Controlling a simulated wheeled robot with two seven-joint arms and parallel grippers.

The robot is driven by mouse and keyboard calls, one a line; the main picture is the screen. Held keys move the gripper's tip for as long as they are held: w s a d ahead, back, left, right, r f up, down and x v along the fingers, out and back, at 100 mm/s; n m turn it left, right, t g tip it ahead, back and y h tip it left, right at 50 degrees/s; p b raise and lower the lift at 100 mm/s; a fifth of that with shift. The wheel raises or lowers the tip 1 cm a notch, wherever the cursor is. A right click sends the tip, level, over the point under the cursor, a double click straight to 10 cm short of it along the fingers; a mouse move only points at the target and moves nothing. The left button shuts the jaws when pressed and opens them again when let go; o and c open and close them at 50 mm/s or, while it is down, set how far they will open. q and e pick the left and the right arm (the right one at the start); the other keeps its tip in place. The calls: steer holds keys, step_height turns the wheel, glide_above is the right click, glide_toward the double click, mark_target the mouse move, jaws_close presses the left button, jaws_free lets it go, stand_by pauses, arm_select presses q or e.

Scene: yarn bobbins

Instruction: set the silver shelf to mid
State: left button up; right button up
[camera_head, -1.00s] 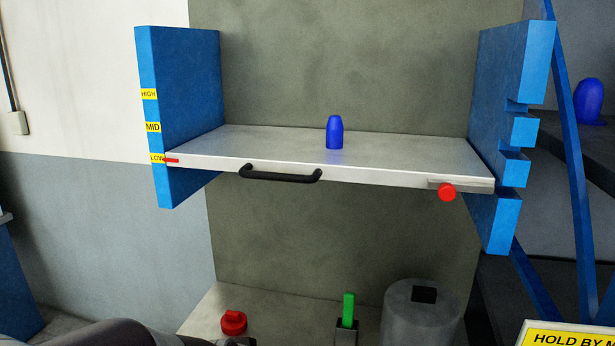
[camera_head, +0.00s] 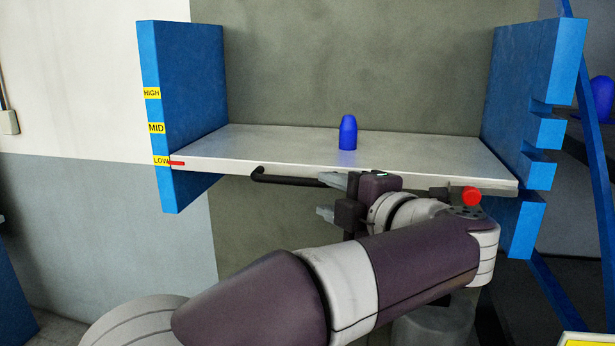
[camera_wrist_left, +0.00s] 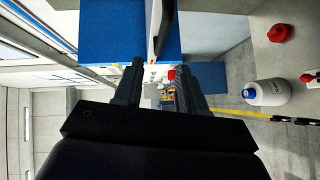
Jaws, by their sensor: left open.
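The silver shelf (camera_head: 270,146) sits level between two blue side panels. Its red pointer (camera_head: 177,163) is at the LOW label (camera_head: 161,160); the MID label (camera_head: 156,128) is just above. A black handle (camera_head: 262,176) runs along the shelf's front edge, its right part hidden by my gripper. A red knob (camera_head: 472,196) is at the front right. My left gripper (camera_head: 328,198) is open and empty, just below the shelf front beside the handle; contact is unclear. In the left wrist view the black handle (camera_wrist_left: 164,24) lies beyond the open fingers (camera_wrist_left: 160,68).
A blue bobbin (camera_head: 348,133) stands on the shelf. The left blue panel (camera_head: 190,80) carries the labels; the right blue panel (camera_head: 562,75) has notches. In the left wrist view a white bottle-like container (camera_wrist_left: 268,92) and red objects (camera_wrist_left: 281,33) are on the right.

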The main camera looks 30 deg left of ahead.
mark_target(291, 180)
arm_select(q)
steer(key=p+x, duration=0.4)
steer(key=x, duration=0.7)
steer(key=shift+a, duration=0.4)
steer(key=shift+w+a+f, duration=0.25)
steer(key=shift+w+a, duration=0.05)
steer(key=shift+a, duration=0.15)
